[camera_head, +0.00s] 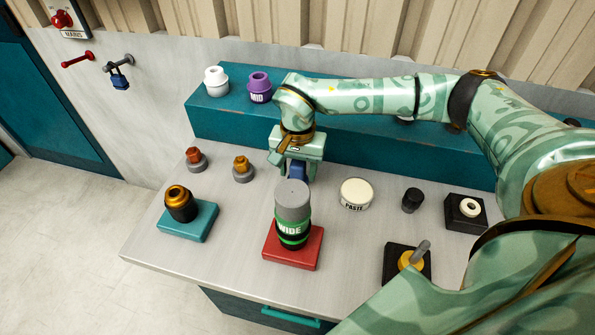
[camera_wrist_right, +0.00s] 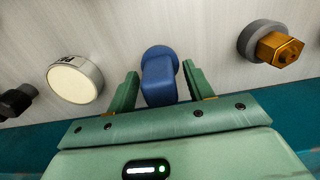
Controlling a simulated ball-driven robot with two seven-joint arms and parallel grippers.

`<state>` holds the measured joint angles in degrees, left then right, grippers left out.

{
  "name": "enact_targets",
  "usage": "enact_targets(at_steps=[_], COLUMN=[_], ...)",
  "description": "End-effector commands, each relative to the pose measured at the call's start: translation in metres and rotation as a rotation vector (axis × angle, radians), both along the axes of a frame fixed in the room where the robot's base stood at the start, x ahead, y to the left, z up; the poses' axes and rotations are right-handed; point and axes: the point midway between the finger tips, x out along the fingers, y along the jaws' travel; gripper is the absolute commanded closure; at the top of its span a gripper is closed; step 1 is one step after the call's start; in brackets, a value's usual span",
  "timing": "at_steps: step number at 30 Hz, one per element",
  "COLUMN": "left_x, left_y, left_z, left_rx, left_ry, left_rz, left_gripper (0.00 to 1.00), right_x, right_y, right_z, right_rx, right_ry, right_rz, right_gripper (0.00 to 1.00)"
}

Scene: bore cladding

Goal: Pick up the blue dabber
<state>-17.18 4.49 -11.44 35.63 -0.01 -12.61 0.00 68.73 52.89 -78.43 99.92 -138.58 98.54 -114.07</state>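The blue dabber (camera_head: 297,171) stands on the grey worktop below my right gripper (camera_head: 295,167), behind the grey-topped green WIDE piece, which hides its lower part in the head view. In the right wrist view the dabber (camera_wrist_right: 160,81) has a squarish blue handle and a round blue end. My right gripper (camera_wrist_right: 160,90) is open, with one finger on each side of the handle and a visible gap on both sides. My left gripper is not in view.
The WIDE piece (camera_head: 293,210) stands on a red block (camera_head: 293,256) just in front. A paste tub (camera_head: 356,194) is to the right, and a grey-based brass fitting (camera_head: 243,169) to the left. A teal ledge (camera_head: 230,119) runs behind.

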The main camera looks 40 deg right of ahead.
Motion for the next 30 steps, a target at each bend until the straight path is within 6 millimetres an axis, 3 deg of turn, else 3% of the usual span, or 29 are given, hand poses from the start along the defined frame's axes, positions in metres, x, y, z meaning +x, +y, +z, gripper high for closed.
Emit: enact_targets(at_steps=[1,4,5,14,24,30], left_x=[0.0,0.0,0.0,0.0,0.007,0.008], left_y=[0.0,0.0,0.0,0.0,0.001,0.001], left_z=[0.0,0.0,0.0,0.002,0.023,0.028], left_rx=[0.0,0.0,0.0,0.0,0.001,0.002], left_ry=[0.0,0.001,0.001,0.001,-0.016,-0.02], left_rz=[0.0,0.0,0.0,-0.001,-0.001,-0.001], left_gripper=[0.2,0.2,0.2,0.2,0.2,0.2], right_x=[0.0,0.0,0.0,0.0,0.001,0.0], right_y=[0.0,0.0,0.0,0.0,0.0,0.0], right_z=[0.0,0.0,0.0,0.005,0.075,0.099], right_rx=[0.0,0.0,-0.001,-0.001,0.0,0.001], right_ry=[0.0,0.0,0.001,-0.001,-0.004,-0.001], right_rz=[0.0,0.0,0.0,-0.001,-0.001,-0.001], right_gripper=[0.63,0.91,0.92,0.92,0.92,0.92])
